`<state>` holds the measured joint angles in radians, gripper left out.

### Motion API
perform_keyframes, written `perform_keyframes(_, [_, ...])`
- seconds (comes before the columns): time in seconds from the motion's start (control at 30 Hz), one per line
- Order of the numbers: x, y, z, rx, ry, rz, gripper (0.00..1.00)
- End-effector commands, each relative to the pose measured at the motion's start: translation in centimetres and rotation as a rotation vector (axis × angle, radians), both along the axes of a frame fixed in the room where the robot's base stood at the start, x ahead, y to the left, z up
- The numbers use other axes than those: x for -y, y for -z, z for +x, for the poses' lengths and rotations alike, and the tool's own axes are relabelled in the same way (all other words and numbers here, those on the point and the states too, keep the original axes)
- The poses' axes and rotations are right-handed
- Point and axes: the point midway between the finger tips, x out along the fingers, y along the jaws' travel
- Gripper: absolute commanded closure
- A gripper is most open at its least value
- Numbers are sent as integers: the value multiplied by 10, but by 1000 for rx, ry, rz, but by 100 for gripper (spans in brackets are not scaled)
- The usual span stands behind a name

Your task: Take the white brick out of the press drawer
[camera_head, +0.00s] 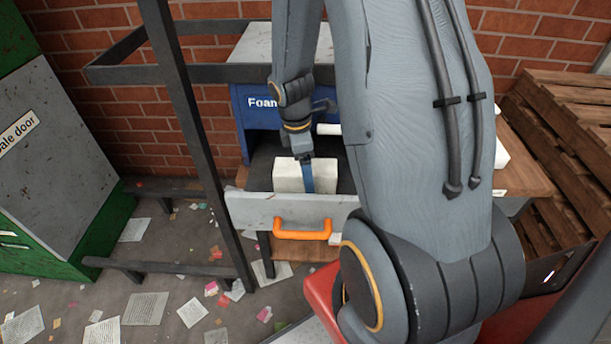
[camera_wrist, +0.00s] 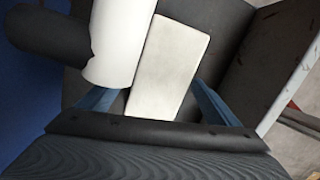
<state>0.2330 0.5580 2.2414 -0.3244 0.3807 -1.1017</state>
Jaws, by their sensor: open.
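The white brick (camera_head: 290,176) lies in the pulled-out press drawer (camera_head: 262,209), which has a grey front and an orange handle (camera_head: 302,230). My gripper (camera_head: 307,178) points down into the drawer, and one blue finger shows against the brick's near side. In the wrist view the brick (camera_wrist: 168,68) stands out pale on the dark drawer floor. My open gripper (camera_wrist: 158,104) has a blue finger on each side of the brick's lower end, with a gap visible at the right. The brick's lowest end is hidden by the gripper body.
The blue press housing (camera_head: 250,122) stands behind the drawer. A white cylinder with a dark end (camera_wrist: 122,42) is close on the brick's left in the wrist view. A dark post (camera_head: 190,130) stands left. Wooden pallets (camera_head: 565,130) are at the right; papers litter the floor.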

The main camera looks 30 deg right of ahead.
Motion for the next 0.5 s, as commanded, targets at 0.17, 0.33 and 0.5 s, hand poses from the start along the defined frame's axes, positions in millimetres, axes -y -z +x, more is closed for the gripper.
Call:
perform_keyframes(0.17, [0,2,0,1,0,1,15])
perform_keyframes(0.33, [0,2,0,1,0,0,28])
perform_keyframes(0.5, [0,2,0,0,-1,0,57])
